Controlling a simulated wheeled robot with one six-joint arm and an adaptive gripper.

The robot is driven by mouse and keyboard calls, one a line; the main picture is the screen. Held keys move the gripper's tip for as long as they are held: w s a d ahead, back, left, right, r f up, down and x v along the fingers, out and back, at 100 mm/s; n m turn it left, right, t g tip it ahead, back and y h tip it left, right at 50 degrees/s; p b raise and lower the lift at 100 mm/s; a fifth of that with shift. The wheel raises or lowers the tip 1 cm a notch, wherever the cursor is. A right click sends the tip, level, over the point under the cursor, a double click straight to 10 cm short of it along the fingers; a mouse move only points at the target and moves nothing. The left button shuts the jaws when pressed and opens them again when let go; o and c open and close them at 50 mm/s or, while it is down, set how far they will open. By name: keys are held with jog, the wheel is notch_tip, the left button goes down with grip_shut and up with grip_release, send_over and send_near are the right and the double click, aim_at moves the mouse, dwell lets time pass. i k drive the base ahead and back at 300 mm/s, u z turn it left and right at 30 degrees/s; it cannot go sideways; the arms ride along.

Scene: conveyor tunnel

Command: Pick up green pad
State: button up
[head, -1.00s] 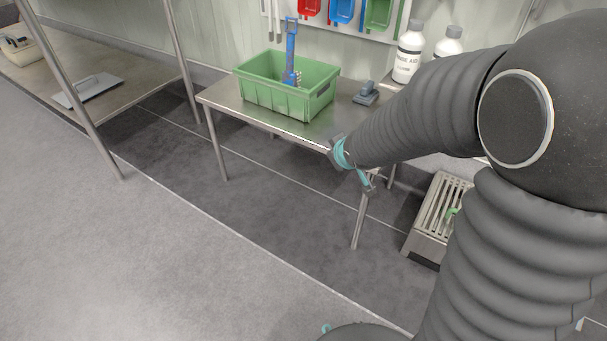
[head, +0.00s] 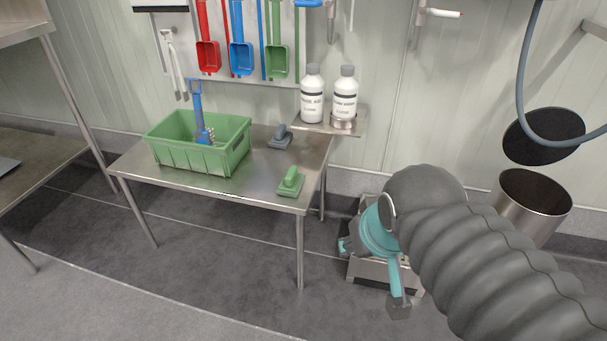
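The green pad (head: 290,182), a small block with a raised handle on top, lies on the steel table (head: 240,193) near its front right corner. My gripper (head: 371,274), teal with dark fingertips, is to the right of the table and lower in the picture, apart from the pad. Its two fingers are spread and nothing shows between them. My arm covers part of the floor drain behind the gripper.
A green crate (head: 198,158) with a blue brush (head: 199,120) stands on the table's left. A grey pad (head: 280,138) lies behind the green one. White bottles (head: 312,98) stand on a wall shelf. A steel bin (head: 533,203) stands at right.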

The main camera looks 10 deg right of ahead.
aim_at(291, 185)
jog(key=z, duration=3.95)
jog(key=k, duration=2.55)
jog(key=u, duration=1.4)
